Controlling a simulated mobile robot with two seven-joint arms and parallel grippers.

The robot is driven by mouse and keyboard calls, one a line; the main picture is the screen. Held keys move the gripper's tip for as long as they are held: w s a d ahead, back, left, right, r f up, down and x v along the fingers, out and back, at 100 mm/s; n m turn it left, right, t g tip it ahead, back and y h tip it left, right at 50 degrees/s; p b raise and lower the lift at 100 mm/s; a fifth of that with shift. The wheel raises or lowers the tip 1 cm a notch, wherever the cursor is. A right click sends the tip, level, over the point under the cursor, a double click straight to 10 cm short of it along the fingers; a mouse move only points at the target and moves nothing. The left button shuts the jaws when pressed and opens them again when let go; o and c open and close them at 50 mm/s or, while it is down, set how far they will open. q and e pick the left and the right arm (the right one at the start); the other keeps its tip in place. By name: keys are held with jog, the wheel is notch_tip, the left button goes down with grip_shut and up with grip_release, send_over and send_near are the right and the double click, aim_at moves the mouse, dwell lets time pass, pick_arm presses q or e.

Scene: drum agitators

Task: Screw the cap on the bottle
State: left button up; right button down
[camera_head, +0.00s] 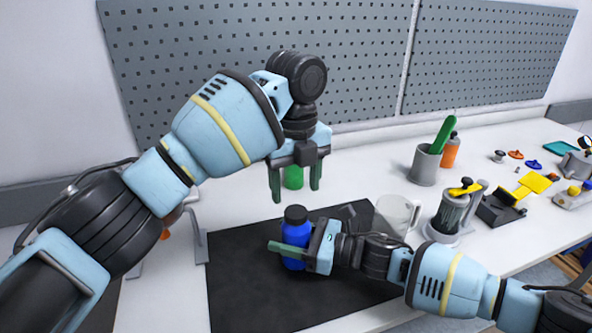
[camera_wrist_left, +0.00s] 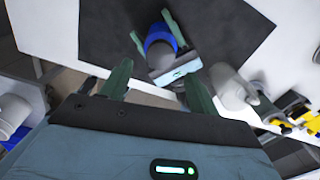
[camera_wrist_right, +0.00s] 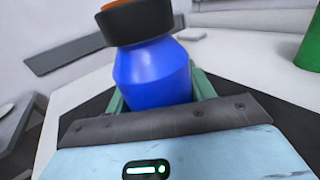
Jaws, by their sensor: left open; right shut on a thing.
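A blue bottle (camera_head: 293,262) stands upright over the black mat (camera_head: 240,290), with a dark cap (camera_head: 296,213) on its top. How tightly the cap sits cannot be told. My right gripper (camera_head: 288,250) is shut around the bottle's body from the right; in the right wrist view, the bottle (camera_wrist_right: 150,75) is between its fingers, with the cap (camera_wrist_right: 137,20) above. My left gripper (camera_head: 297,194) is open and empty, pointing down just above the cap. The left wrist view shows the cap (camera_wrist_left: 159,55) between its fingers in the picture, apart from them.
A green bottle (camera_head: 293,177) stands behind the left fingers. A clear mug (camera_head: 392,216), a grey cup (camera_head: 424,166), an orange bottle (camera_head: 450,153) and a juicer-like device (camera_head: 452,212) stand to the right. An orange patch above the cap in the right wrist view is unclear.

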pick_arm(q)
jog(key=n, duration=0.6)
jog(key=shift+r+n, duration=0.2)
jog(key=shift+n, duration=0.1)
jog(key=n, duration=0.4)
jog(key=shift+r+n, duration=0.15)
jog(key=shift+n, duration=0.25)
jog(key=n, duration=0.6)
jog(key=shift+r, duration=0.15)
jog(key=n, duration=0.5)
jog(key=shift+r, duration=0.15)
jog(key=n, duration=0.4)
jog(key=shift+r+n, duration=0.15)
jog(key=shift+n, duration=0.25)
jog(key=n, duration=0.4)
jog(key=shift+r+n, duration=0.1)
jog(key=shift+n, duration=0.3)
jog(key=n, duration=0.4)
jog(key=shift+r+n, duration=0.15)
jog(key=shift+n, duration=0.25)
jog(key=n, duration=0.6)
jog(key=shift+r, duration=0.15)
